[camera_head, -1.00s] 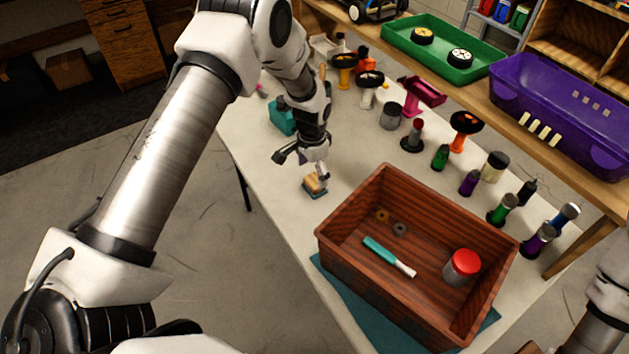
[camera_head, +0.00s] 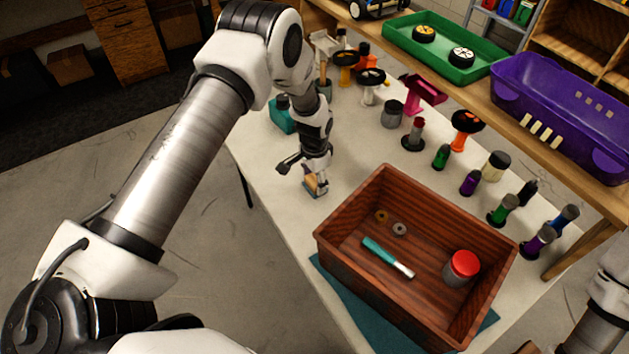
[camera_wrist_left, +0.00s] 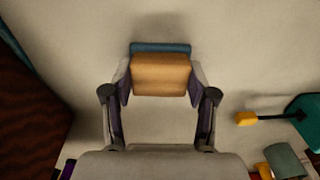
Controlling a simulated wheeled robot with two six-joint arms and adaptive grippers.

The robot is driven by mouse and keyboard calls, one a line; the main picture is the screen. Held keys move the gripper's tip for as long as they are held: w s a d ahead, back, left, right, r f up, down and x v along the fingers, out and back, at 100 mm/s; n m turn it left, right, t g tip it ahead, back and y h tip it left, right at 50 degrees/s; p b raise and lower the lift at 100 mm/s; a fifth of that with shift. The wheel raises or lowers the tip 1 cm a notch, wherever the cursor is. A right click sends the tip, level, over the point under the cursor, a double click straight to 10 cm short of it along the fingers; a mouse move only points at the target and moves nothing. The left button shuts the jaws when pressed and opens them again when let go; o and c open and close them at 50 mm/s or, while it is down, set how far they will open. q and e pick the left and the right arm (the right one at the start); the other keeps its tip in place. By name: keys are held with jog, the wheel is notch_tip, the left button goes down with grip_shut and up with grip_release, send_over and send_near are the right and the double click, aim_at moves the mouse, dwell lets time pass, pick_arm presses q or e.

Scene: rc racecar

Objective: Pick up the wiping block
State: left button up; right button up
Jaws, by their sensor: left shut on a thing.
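The wiping block (camera_head: 313,184) is a small tan block with a blue-teal base. It sits at the table's left edge area, left of the wooden crate. My left gripper (camera_head: 316,186) points down over it with a finger on each side. In the left wrist view the block (camera_wrist_left: 160,75) lies between the two fingertips of the left gripper (camera_wrist_left: 160,80), which is shut on it. The block seems to be at or just above the table surface; I cannot tell which. Of my right arm only a part shows at the right edge of the head view, and its gripper is hidden.
The wooden crate (camera_head: 336,246) holds a teal-handled tool (camera_head: 380,254), a red-lidded jar (camera_head: 464,265) and small rings. Several bottles and stands line the table's far side. A teal container (camera_head: 281,117) stands behind the gripper. A purple bin (camera_head: 555,100) and green tray (camera_head: 394,40) are on the shelf.

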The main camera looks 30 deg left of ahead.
aim_at(313, 181)
pick_arm(q)
jog(key=shift+w+r, duration=0.1)
jog(key=shift+r, duration=0.4)
jog(key=shift+s+r+b, duration=0.2)
jog(key=shift+r+b, duration=0.15)
jog(key=shift+r, duration=0.2)
jog(key=shift+s+r+b, duration=0.15)
jog(key=shift+r+b, duration=0.15)
jog(key=shift+r, duration=0.25)
jog(key=s+b, duration=0.1)
jog(key=s, duration=0.4)
jog(key=s+d+r+b, duration=0.1)
jog(key=s, duration=0.4)
jog(key=s+d+b, duration=0.1)
jog(key=s, duration=0.4)
jog(key=shift+r+b, duration=0.2)
jog(key=shift+b, duration=0.15)
jog(key=shift+s+r, duration=0.1)
jog(key=shift+s, duration=0.05)
